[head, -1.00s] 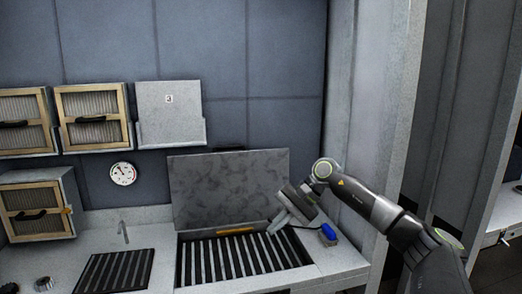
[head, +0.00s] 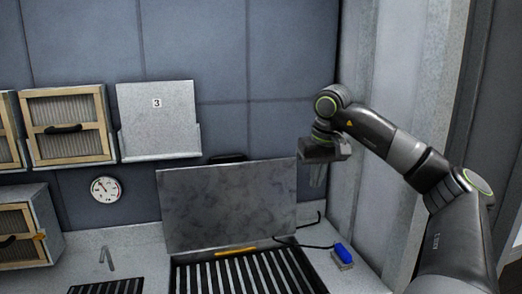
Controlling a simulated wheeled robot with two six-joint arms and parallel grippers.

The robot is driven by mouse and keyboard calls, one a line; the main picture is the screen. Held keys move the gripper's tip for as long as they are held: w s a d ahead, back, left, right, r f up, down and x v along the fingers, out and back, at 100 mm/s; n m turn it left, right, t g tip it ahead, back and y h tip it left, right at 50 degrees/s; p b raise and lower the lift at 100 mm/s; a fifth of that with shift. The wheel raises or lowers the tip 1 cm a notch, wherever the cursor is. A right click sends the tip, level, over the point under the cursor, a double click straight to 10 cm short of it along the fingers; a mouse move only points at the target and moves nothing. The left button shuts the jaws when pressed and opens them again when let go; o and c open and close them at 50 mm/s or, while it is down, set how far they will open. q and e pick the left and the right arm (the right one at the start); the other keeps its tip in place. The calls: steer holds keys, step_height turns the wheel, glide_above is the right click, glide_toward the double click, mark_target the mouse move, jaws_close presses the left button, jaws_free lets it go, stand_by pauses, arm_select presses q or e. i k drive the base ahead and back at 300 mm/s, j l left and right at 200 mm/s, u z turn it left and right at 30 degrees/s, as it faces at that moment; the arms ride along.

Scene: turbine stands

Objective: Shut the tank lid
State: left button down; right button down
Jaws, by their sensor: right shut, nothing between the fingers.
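The tank lid (head: 226,207) is a mottled grey metal panel. It stands open, close to upright, at the back of the tank, whose slatted grate (head: 240,274) shows below it. A black handle piece (head: 226,158) shows behind the lid's top edge. My right gripper (head: 317,178) is shut and empty, pointing down, just right of the lid's upper right corner in the picture. I cannot tell its exact depth from the lid. My left gripper is out of view.
A blue-handled tool (head: 343,252) with a black cable lies on the counter right of the tank. Filter boxes (head: 68,126), a panel marked 3 (head: 159,120) and a gauge (head: 106,190) are on the back wall. A grey wall (head: 375,190) closes off the right side.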

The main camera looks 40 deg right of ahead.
mark_target(210, 206)
steer(key=i+l, duration=1)
steer(key=i, duration=0.2)
